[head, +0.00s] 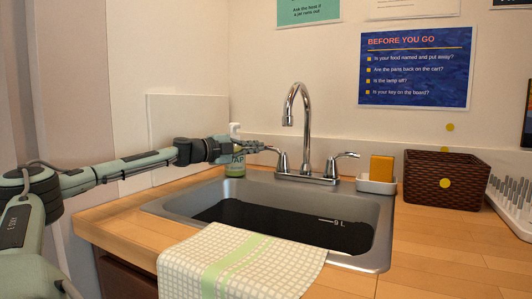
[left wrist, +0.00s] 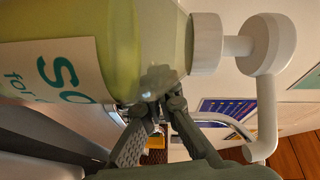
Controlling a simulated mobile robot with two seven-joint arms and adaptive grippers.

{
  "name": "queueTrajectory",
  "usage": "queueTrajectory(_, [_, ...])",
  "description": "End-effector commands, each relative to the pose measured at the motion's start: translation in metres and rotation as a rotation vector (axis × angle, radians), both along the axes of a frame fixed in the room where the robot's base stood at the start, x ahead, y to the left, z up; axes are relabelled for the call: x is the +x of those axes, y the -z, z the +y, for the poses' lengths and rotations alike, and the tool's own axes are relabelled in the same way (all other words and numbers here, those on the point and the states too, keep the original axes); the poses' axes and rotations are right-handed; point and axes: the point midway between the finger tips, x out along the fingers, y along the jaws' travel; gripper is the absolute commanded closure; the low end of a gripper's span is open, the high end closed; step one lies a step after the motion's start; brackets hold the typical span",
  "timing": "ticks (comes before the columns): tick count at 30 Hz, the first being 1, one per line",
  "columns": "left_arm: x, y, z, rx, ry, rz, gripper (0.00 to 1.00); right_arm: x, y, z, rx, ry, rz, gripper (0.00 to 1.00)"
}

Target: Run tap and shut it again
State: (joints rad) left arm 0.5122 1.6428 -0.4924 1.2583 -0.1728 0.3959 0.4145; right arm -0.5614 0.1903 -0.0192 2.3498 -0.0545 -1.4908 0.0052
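The chrome tap (head: 306,125) stands behind the sink with a curved spout and two lever handles. Its left lever (head: 281,158) points left and its right lever (head: 346,156) points right. No water stream shows under the spout. My left gripper (head: 256,146) is level with the left lever, its fingertips at or just short of the lever's end; I cannot tell if they touch. In the left wrist view its fingers (left wrist: 157,138) stand apart with a narrow gap. My right gripper is not in view.
A soap bottle (head: 235,163) stands right behind my left gripper and fills the left wrist view (left wrist: 150,45). The sink (head: 380,240) has a checked towel (head: 240,265) over its front edge. A sponge (head: 382,168) in a holder and a wicker basket (head: 440,190) stand right.

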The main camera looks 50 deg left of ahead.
Motion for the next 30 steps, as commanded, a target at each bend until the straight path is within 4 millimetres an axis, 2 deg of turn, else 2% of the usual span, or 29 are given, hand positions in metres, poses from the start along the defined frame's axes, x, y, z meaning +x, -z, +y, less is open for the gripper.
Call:
queueTrajectory(11, [-0.007,-0.007,0.002,0.004,-0.008,-0.009,1.00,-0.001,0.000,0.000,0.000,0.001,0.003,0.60])
queueTrajectory(17, [-0.027,-0.006,0.004,0.002,-0.009,-0.005,1.00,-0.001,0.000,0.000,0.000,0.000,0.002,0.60])
queueTrajectory(25, [-0.064,-0.008,0.003,0.004,-0.004,-0.006,1.00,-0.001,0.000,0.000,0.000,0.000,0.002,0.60])
queueTrajectory(30, [-0.077,-0.007,0.003,0.002,-0.003,-0.006,1.00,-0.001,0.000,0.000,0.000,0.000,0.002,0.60])
